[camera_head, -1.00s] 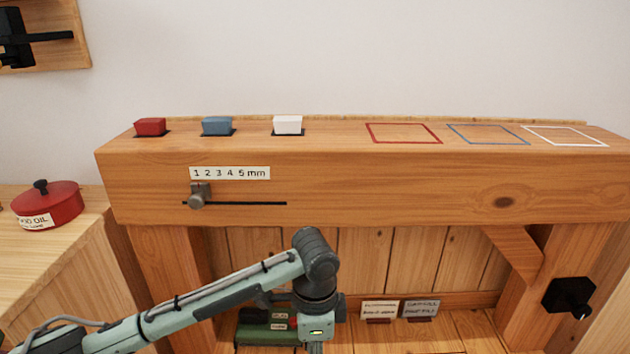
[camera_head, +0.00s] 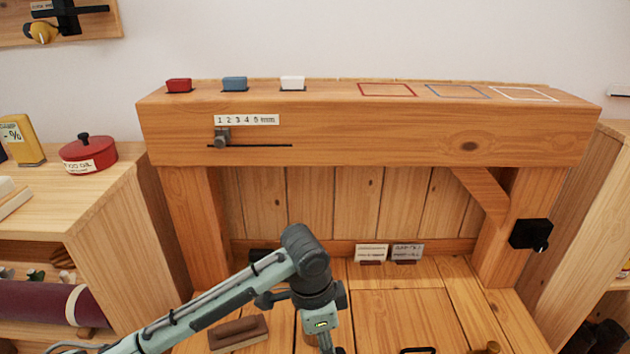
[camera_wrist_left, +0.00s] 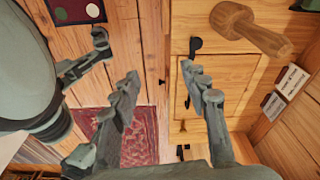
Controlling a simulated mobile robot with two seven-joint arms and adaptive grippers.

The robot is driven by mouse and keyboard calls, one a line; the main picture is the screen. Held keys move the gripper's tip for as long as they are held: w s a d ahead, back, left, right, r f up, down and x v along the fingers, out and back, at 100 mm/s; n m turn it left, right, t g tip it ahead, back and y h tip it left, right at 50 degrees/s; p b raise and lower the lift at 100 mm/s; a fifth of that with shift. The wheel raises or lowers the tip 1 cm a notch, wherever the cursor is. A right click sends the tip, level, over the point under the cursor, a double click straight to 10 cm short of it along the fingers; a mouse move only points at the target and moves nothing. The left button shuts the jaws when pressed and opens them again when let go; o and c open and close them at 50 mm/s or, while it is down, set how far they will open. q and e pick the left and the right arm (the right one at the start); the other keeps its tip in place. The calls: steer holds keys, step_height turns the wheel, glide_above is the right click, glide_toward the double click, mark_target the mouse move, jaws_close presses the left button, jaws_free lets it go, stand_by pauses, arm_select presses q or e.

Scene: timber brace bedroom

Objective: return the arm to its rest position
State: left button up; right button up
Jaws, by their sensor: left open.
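My left arm (camera_head: 215,303) is grey-green with dark joints and reaches in from the lower left in the head view. Its wrist hangs downward in front of the timber brace, over the wooden floor. My left gripper (camera_wrist_left: 165,88) is open in the left wrist view, its two fingers apart with nothing between them. In the head view the gripper is mostly cut off by the bottom edge. Other grey-green parts of mine fill the left side of the wrist view. I make out no right gripper in the head view.
The timber beam (camera_head: 350,133) carries red (camera_head: 179,85), blue (camera_head: 235,83) and white (camera_head: 292,83) blocks and coloured outlines. A slider (camera_head: 222,138) is on its front. A red pot (camera_head: 88,155) stands at left. A wooden mallet (camera_wrist_left: 248,28) shows in the wrist view.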

arm_select(q)
steer(key=s+a+f+n+t+y, duration=0.1)
steer(key=s+a+f+n, duration=0.3)
steer(key=a, duration=0.5)
steer(key=s+a+f+n+t+y+p, duration=0.1)
steer(key=s+a+f+n, duration=0.4)
steer(key=a, duration=0.5)
steer(key=s+a+f+n+t+y, duration=0.1)
steer(key=s+a+f+n, duration=0.4)
steer(key=a, duration=0.5)
steer(key=shift+f, duration=0.6)
arm_select(e)
step_height(320, 180, down, 2)
steer(key=shift+s+a+f, duration=0.1)
steer(key=shift+f, duration=0.1)
